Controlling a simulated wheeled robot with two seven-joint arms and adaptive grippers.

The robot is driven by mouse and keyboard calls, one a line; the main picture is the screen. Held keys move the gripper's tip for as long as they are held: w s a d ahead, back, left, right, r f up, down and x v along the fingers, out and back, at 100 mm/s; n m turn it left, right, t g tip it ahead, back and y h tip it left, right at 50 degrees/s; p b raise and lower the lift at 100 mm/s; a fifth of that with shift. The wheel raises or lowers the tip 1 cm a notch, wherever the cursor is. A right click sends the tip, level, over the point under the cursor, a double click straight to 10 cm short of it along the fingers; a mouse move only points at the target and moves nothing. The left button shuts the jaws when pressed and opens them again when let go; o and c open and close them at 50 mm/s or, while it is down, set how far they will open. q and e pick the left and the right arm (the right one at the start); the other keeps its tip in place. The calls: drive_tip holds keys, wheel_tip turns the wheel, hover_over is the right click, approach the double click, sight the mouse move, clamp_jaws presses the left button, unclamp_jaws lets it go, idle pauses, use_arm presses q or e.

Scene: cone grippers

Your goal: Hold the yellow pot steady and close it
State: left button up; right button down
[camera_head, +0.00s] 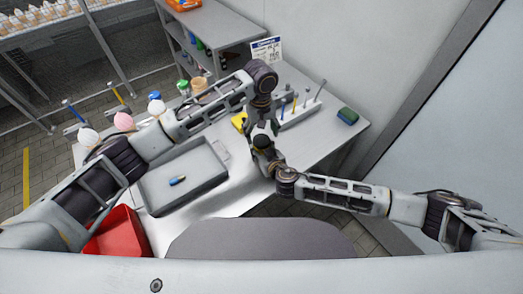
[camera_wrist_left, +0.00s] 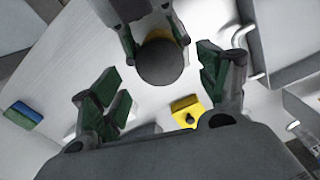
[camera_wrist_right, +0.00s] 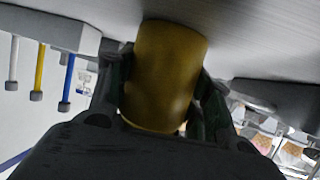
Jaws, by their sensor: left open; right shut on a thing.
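The yellow pot (camera_wrist_right: 163,75) stands between the fingers of my right gripper (camera_wrist_right: 160,95), which is shut on its sides. In the left wrist view its dark round top (camera_wrist_left: 160,63) faces the camera, with a sliver of yellow behind it. I cannot tell whether that dark disc is a lid or the open mouth. My left gripper (camera_wrist_left: 158,80) is open, pointing down over the pot with its fingers apart on either side and holding nothing. In the head view both grippers meet near the dark top (camera_head: 262,141), and the arms hide most of the pot.
A yellow block with a small dark spot (camera_wrist_left: 187,110) lies close by. A rack with upright tools (camera_head: 298,108) and a green-blue sponge (camera_head: 347,116) are on the right of the table. A grey tray (camera_head: 152,199) holds a small blue item. A red bin (camera_head: 118,232) is front left.

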use_arm(q)
drive_tip(key=shift+r, duration=0.65)
drive_tip(key=shift+c, duration=0.2)
drive_tip(key=shift+w+r, duration=0.15)
drive_tip(key=shift+r, duration=0.05)
drive_tip(key=r, duration=0.1)
drive_tip(key=a+r, duration=0.1)
drive_tip(key=r, duration=0.1)
drive_tip(key=shift+w+a+r+m+y, duration=0.1)
drive_tip(key=shift+w+a+m+y, duration=0.05)
drive_tip(key=shift+w+m+y, duration=0.2)
drive_tip(key=shift+s+d+m, duration=0.25)
drive_tip(key=shift+s+d, duration=0.25)
drive_tip(key=shift+d, duration=0.15)
